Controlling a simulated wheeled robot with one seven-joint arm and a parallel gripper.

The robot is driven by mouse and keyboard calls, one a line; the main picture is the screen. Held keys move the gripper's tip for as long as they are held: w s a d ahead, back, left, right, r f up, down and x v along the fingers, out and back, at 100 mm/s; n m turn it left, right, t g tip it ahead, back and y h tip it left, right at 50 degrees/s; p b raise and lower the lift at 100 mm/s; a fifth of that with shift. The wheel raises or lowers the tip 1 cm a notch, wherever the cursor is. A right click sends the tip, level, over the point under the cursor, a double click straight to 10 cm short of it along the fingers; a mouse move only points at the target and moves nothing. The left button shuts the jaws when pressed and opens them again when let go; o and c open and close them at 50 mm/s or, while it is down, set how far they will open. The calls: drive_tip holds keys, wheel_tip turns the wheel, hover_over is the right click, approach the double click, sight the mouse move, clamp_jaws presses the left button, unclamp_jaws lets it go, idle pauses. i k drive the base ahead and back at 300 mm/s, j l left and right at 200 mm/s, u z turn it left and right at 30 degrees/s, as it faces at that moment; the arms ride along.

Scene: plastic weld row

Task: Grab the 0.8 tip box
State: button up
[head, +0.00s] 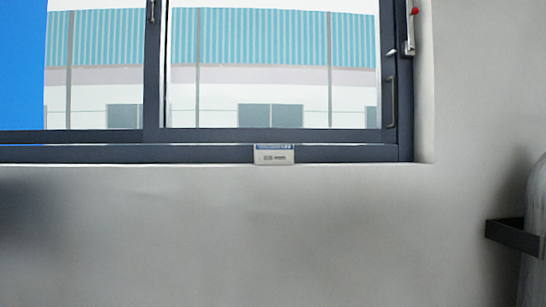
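A small box (274,156), off-white with a blue strip along its top edge, sits at the foot of the window frame, a little right of the picture's middle in the head view. Its print is too small to read, so I cannot tell whether it is the 0.8 tip box. My gripper is not in view.
A dark-framed window (270,134) with a handle (392,102) at its right side is above the box. Bare grey wall (250,230) lies below. A dark bracket (514,236) around a pale rounded object (536,220) stands at the right edge.

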sight(264, 155)
drive_tip(key=i+l+u, duration=0.25)
drive_tip(key=u, duration=0.15)
drive_tip(key=i+l+u, duration=0.4)
